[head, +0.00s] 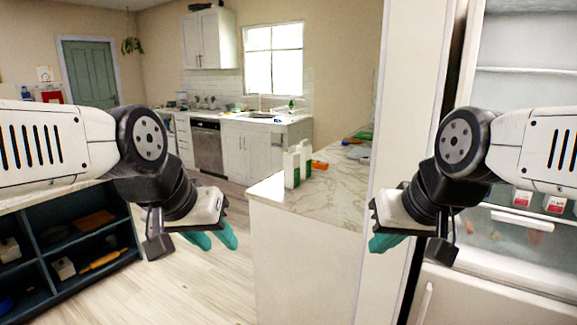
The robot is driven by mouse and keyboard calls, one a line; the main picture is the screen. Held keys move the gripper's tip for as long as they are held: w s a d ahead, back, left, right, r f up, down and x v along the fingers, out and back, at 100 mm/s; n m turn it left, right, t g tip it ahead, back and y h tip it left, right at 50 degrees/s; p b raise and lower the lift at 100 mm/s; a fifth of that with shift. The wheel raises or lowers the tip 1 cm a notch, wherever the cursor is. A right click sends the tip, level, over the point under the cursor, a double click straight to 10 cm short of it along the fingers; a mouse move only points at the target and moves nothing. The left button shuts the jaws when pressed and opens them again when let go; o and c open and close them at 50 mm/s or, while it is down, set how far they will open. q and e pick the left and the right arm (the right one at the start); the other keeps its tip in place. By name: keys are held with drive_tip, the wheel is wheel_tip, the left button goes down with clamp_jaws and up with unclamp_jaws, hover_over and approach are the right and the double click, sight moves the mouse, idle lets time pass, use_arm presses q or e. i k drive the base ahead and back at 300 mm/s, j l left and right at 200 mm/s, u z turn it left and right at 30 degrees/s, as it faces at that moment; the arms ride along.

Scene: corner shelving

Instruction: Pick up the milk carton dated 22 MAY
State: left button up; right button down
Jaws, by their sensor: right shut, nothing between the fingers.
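Two white cartons with green lower parts, one (291,168) in front of the other (306,156), stand upright on the marble counter (335,185). White cartons with red labels, one (522,198) and another (555,204), show in the fridge at the right. No date is readable on any carton, so I cannot tell which is dated 22 MAY. My left gripper (213,240) has its teal fingers apart and empty, left of the counter.
The fridge (520,135) stands open at the right, beside a tall pale panel (405,100). A dark shelf unit (75,245) is at the lower left. An orange item (320,165) lies near the counter cartons. The wooden floor (200,290) is clear.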

sight(291, 157)
drive_tip(key=i+j, duration=0.2)
drive_tip(key=i, duration=0.25)
drive_tip(key=i+j, duration=0.15)
drive_tip(key=i, duration=0.35)
drive_tip(key=i+j+u, duration=0.1)
drive_tip(key=i, duration=0.35)
drive_tip(key=i+j, duration=0.2)
drive_tip(key=i, duration=0.3)
